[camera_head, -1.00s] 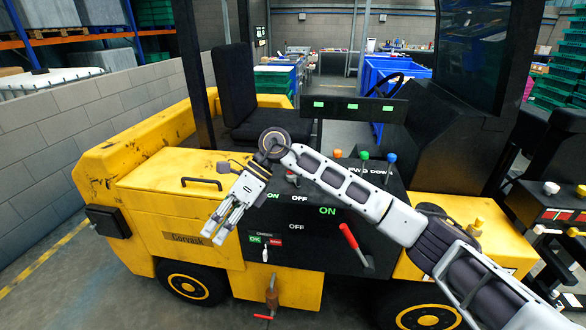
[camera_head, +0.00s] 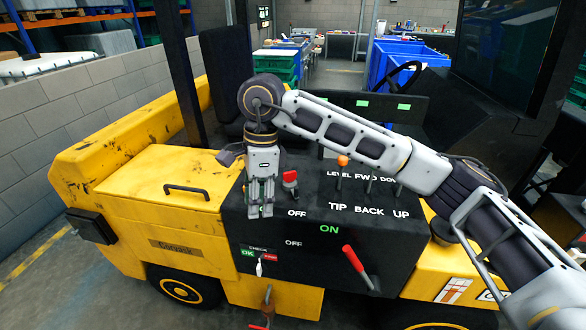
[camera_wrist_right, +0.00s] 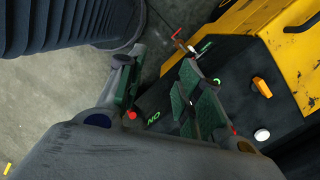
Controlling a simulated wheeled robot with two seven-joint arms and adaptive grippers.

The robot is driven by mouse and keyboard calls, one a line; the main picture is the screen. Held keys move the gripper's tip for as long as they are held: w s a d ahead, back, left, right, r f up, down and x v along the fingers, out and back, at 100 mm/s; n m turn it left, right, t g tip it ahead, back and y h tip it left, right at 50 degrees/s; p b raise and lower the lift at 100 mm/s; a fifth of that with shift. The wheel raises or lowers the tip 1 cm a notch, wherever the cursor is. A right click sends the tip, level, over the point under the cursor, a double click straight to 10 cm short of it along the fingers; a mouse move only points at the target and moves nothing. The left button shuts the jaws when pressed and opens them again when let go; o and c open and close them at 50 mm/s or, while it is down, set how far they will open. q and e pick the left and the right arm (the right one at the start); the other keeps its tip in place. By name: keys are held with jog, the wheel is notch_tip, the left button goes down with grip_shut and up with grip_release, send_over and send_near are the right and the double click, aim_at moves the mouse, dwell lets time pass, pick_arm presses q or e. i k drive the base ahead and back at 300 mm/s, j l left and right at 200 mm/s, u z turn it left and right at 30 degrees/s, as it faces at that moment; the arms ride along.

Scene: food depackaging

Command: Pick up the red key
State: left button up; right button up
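The red key (camera_head: 290,177) stands upright on top of the black control panel (camera_head: 320,200), near the OFF label, in the head view. My right gripper (camera_head: 260,214) points down over the panel, just left of the key and apart from it. Its two fingers show a gap with nothing held between them. In the right wrist view the fingers of my right gripper (camera_wrist_right: 160,95) stand apart, with the panel behind them. I cannot pick out the key for certain in that view. My left gripper is not in view.
A red lever (camera_head: 353,258) sticks out from the panel front. Small levers, one with an orange knob (camera_head: 342,160), rise at the panel's back. The yellow hood (camera_head: 140,185) with a black handle (camera_head: 187,191) lies left. Blue crates (camera_head: 410,55) stand behind.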

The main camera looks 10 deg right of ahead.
aim_at(289, 177)
jog(key=i+l, duration=0.2)
jog(key=i, duration=0.2)
jog(key=i+l, duration=0.2)
jog(key=i, duration=0.2)
